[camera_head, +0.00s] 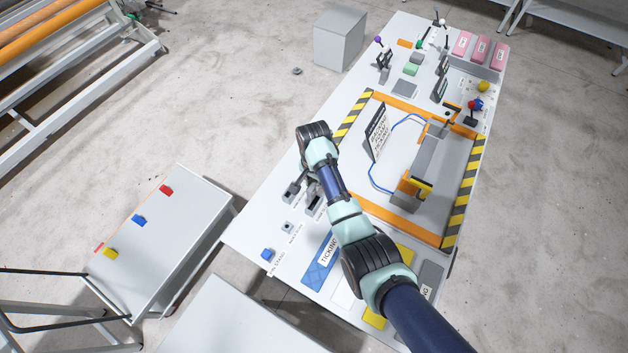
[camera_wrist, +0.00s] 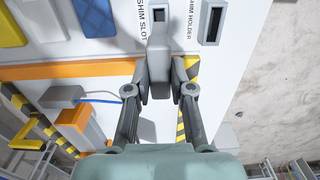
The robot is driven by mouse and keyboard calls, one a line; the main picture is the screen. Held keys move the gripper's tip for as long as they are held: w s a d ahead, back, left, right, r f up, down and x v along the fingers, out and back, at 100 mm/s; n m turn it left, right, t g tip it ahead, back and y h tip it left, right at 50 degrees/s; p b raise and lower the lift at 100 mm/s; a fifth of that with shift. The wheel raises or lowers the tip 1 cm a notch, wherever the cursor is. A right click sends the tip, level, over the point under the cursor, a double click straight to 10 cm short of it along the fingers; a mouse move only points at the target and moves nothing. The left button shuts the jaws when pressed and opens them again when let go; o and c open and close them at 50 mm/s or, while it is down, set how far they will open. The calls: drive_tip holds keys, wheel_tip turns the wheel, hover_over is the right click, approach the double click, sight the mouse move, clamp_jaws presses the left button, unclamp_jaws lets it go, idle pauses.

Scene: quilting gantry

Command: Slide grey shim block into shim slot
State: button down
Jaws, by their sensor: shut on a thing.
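My gripper (camera_wrist: 160,78) is shut on the grey shim block (camera_wrist: 159,48), held between its two fingertips in the wrist view. The shim slot (camera_wrist: 158,14), a small grey fixture with a dark opening, is just beyond the block's far end, beside the "SHIM SLOT" label. The block overlaps the near part of the slot in this view, so I cannot tell whether they touch. The shim holder (camera_wrist: 213,22), with a long dark opening, stands to the right and looks empty. In the head view my gripper (camera_head: 293,190) is low over the table's left side, and the block is not clear.
The white table (camera_head: 255,215) carries an orange-edged, striped work area with a clamp fixture (camera_head: 425,170). A blue pad (camera_head: 322,262) and a small blue block (camera_head: 267,254) lie near the front edge. A white cart (camera_head: 165,235) with coloured blocks stands to the left.

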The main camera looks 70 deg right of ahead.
sight(314, 192)
wheel_tip(314, 192, down, 6)
drive_tip(key=b, duration=0.3)
drive_tip(key=shift+r+b, duration=0.1)
drive_tip(key=shift+b, duration=0.2)
drive_tip(key=shift+r+p, duration=0.1)
drive_tip(key=shift+p, duration=0.5)
idle(1.0)
drive_tip(key=shift+f, duration=0.2)
drive_tip(key=shift+f+b, duration=0.3)
drive_tip(key=shift+b, duration=0.15)
drive_tip(key=shift+f+b, duration=1.6)
drive_tip(key=shift+f, duration=0.5)
drive_tip(key=c, duration=0.9)
unclamp_jaws()
drive_tip(key=shift+c, duration=0.2)
wheel_tip(314, 192, up, 12)
drive_tip(key=shift+r, duration=0.1)
